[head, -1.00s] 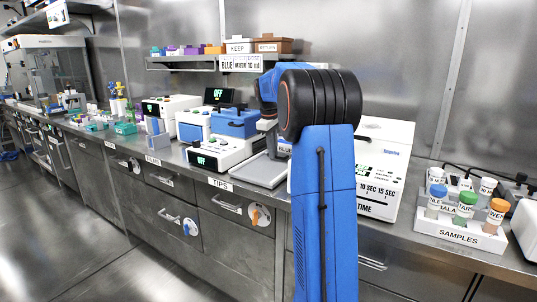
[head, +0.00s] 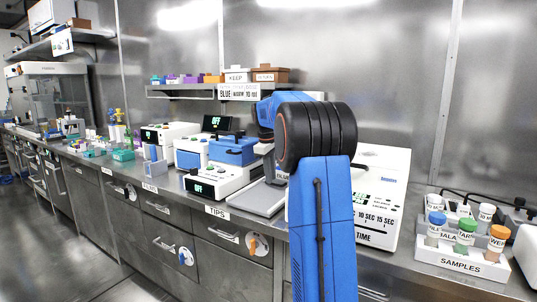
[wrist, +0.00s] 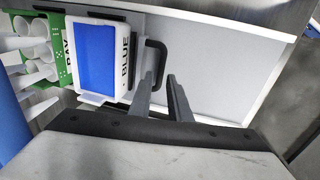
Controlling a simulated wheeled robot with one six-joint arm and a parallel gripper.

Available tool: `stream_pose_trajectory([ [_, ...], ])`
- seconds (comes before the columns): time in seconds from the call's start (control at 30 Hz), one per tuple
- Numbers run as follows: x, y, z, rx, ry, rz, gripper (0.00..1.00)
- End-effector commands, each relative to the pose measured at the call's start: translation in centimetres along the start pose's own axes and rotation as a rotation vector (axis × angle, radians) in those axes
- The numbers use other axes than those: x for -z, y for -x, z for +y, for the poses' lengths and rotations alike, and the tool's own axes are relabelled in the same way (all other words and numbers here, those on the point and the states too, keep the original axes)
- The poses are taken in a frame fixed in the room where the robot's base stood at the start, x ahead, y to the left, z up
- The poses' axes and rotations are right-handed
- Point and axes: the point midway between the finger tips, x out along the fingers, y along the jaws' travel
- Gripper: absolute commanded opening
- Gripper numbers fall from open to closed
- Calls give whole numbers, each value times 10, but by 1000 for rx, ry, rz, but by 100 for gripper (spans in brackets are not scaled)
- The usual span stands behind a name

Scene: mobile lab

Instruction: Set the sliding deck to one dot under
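In the wrist view a white block with a blue top (wrist: 95,57), marked BLUE, sits on the pale sliding deck (wrist: 205,62). Beside the block is a black loop handle (wrist: 157,58). My gripper (wrist: 161,77) has its two grey fingers apart, with the lower end of the handle showing between their tips. I cannot tell if either finger touches it. A BAY label with dots (wrist: 68,55) is beside the block; its dots are too small to read surely. In the head view the grey deck plate (head: 258,198) shows left of my arm, which hides the gripper.
A green rack with white tubes (wrist: 35,50) is left of the block. On the bench, a white device with an OFF display (head: 205,188) stands left of the deck, and a white timer box (head: 380,200) right of it. A SAMPLES rack (head: 462,262) stands far right.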

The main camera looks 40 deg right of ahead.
Motion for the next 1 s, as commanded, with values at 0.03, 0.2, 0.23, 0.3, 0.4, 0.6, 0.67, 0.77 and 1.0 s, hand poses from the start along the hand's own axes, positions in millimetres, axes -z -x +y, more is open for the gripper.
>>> stream_pose_trajectory([
  [0.03, 0, 9, 0, -2, 0, 2, 17],
  [0.2, 1, 42, 0, -2, 0, 2, 17],
  [0.23, 0, 48, 0, -2, 0, 2, 17],
  [0.3, 1, 62, 0, -2, 0, 2, 17],
  [0.4, 1, 82, 1, -2, 0, 3, 17],
  [0.6, 1, 120, 1, -2, 0, 2, 17],
  [0.67, 0, 130, 0, -2, 0, 2, 17],
  [0.77, 1, 143, 0, -2, 0, 2, 17],
  [1.0, 0, 158, 0, -1, 0, 1, 17],
])
